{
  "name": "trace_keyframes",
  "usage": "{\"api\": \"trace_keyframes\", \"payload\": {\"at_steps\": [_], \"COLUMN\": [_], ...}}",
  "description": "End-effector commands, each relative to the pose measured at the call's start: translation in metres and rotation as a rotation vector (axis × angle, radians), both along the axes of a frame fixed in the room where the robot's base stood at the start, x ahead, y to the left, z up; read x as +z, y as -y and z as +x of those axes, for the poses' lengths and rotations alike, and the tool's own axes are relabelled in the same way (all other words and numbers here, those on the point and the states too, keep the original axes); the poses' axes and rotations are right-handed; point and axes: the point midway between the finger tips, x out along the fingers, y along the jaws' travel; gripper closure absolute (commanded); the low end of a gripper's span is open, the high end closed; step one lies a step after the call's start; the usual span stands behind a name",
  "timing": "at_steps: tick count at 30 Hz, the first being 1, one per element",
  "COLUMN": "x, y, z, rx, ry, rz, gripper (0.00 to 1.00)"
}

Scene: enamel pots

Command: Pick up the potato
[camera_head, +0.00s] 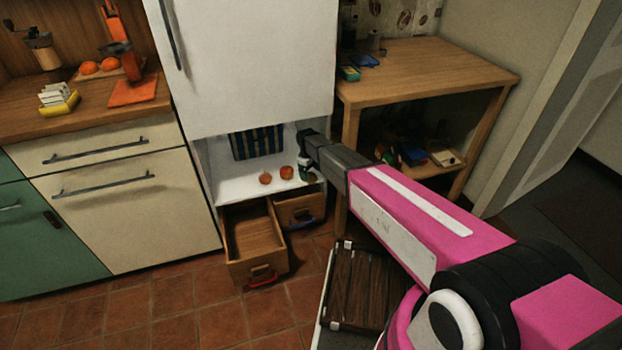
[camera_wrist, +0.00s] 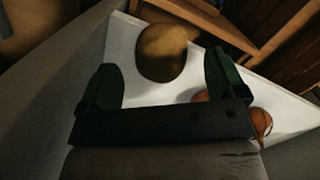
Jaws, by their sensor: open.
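The potato (camera_wrist: 162,52) is a yellow-brown rounded lump in the wrist view, on the white shelf (camera_wrist: 143,92) close to its edge. My gripper (camera_wrist: 162,62) is open, with its two dark green fingers apart. The potato lies between and slightly beyond the fingertips, with a visible gap to the left finger and a smaller one to the right; I cannot tell whether either touches. In the head view my gripper (camera_head: 306,172) is at the right side of the low white compartment, and I cannot make out the potato there.
Two reddish round fruits (camera_head: 265,178) (camera_head: 286,172) sit left of my gripper; reddish items (camera_wrist: 262,122) show partly hidden behind it in the wrist view. A dark striped box (camera_head: 256,143) stands behind. Open wooden drawers (camera_head: 256,243) jut out below. A wooden table (camera_head: 430,75) stands right.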

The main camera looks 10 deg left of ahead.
Motion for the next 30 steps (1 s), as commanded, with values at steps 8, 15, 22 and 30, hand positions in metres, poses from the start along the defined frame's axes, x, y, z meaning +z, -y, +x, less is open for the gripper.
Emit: {"api": "trace_keyframes", "payload": {"at_steps": [8,15,22,30], "x": [-0.023,-0.023,-0.023,-0.018], "y": [0.003,0.003,0.003,0.001], "z": [-0.001,-0.001,-0.001,-0.002], "rx": [0.0,-0.001,-0.001,0.0], "ry": [0.0,0.001,0.001,0.001], "rz": [0.001,0.001,0.001,0.0], "gripper": [0.1,0.46,0.79,0.79]}}
